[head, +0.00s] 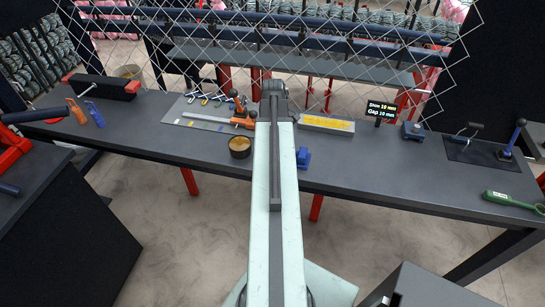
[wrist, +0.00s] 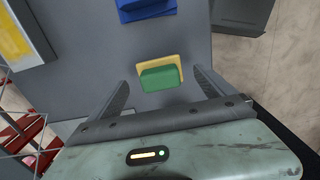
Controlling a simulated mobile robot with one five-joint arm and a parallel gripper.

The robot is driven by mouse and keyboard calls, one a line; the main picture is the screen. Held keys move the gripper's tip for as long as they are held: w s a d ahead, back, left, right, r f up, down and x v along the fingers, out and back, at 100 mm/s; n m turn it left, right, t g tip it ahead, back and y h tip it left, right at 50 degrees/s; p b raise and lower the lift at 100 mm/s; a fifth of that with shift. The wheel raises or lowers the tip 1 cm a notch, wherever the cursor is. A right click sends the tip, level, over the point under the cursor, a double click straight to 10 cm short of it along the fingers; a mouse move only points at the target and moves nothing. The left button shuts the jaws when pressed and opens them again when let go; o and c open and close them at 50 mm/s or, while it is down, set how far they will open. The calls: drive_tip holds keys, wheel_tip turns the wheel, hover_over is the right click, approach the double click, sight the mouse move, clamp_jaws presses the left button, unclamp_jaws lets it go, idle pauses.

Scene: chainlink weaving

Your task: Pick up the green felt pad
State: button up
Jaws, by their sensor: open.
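The green felt pad (wrist: 159,79) lies on the grey workbench in the wrist view, with a pale yellow layer (wrist: 173,61) showing along its far and right edges. My gripper (wrist: 161,77) is open, with one finger on either side of the pad and visible gaps between. Nothing is held. In the head view my own arm covers the middle of the bench, and I cannot make out the pad or the fingers there.
A blue block (head: 303,158) sits on the bench just right of my arm; a blue object (wrist: 146,9) is beyond the pad in the wrist view. Chainlink mesh hangs behind.

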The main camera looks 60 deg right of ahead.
wheel_tip(320, 180, down, 3)
drive_tip(key=shift+r+b, duration=0.1)
drive_tip(key=shift+b, duration=0.65)
drive_tip(key=shift+r, duration=0.15)
drive_tip(key=c, duration=1.6)
wheel_tip(320, 180, up, 10)
drive_tip(key=p, duration=1)
drive_tip(key=shift+r+p, duration=0.15)
drive_tip(key=shift+p, duration=0.15)
drive_tip(key=shift+c, duration=0.2)
